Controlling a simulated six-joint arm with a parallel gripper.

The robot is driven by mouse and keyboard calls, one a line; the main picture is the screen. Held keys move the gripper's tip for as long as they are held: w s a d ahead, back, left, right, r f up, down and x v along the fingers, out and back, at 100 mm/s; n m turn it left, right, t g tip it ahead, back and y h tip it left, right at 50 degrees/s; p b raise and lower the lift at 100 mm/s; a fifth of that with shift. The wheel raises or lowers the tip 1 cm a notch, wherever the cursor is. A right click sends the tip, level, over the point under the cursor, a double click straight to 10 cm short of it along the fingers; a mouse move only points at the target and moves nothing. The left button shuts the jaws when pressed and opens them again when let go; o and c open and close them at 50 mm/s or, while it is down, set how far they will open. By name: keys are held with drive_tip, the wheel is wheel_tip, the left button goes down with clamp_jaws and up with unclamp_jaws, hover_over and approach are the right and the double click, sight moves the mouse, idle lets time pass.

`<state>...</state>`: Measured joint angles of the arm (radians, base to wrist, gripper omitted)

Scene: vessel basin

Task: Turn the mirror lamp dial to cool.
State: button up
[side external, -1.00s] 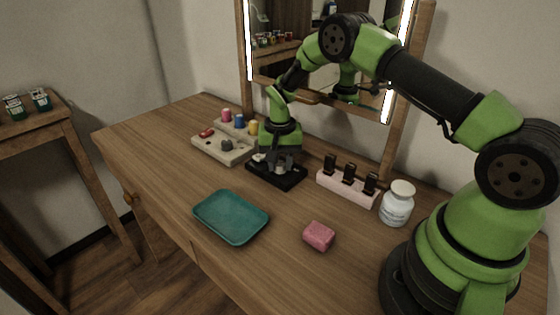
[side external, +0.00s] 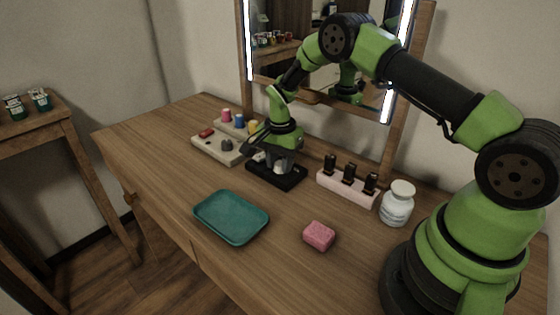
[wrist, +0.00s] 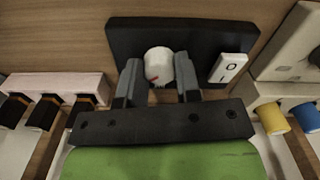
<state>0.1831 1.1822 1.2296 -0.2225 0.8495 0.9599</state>
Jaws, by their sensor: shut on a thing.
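The lamp dial is a white round knob (wrist: 158,64) with a red pointer mark, set on a black base plate (wrist: 205,38). In the wrist view my gripper (wrist: 157,80) has one finger on each side of the knob, shut on it. The red mark points down and left in that view. In the side view the black base (side external: 292,182) sits on the table below my gripper (side external: 281,168), which mostly hides the knob. No cool or warm label is readable.
A white rocker switch (wrist: 228,67) is beside the knob. A pale board with coloured pegs (side external: 212,146) stands left, a pink rack with dark bottles (side external: 345,190) right, then a white jar (side external: 397,204). A teal tray (side external: 231,217) and pink block (side external: 319,236) lie in front.

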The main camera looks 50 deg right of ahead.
sight(280, 163)
idle(0.3)
drive_tip(key=o, duration=0.9)
drive_tip(key=shift+o, duration=0.2)
drive_tip(key=shift+r, duration=0.1)
wheel_tip(280, 163, up, 9)
drive_tip(key=shift+r, duration=0.4)
